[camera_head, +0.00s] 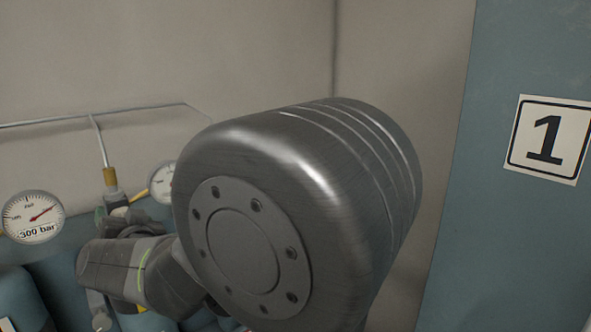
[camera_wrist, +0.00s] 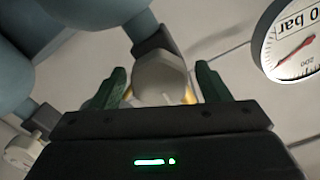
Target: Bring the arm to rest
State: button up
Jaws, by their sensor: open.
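My gripper (camera_wrist: 160,80) shows in the wrist view with its two dark green fingers apart. A pale grey fitting (camera_wrist: 158,78) with brass-yellow parts shows between the fingers; I cannot tell whether they touch it. In the head view my arm's large metal joint fills the middle, and a darker arm part of mine reaches toward the valves at lower left. The gripper is mostly hidden there.
A pressure gauge (camera_head: 33,217) reading 300 bar is at the left, and a second gauge (camera_head: 161,183) is partly behind my arm. Blue cylinders (camera_head: 20,292) stand below. A thin pipe (camera_head: 90,117) runs along the wall. A blue panel (camera_head: 510,240) bears a "1" sign (camera_head: 549,140).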

jog(key=shift+r+n+p, duration=0.2)
jog(key=shift+n+p, duration=0.6)
jog(key=shift+n, duration=0.1)
jog(key=shift+s+f+n, duration=0.1)
jog(key=shift+s+n, duration=0.05)
jog(key=shift+n, duration=0.25)
jog(key=v, duration=0.7)
jog(key=shift+s+d, duration=0.15)
jog(key=shift+d, duration=0.05)
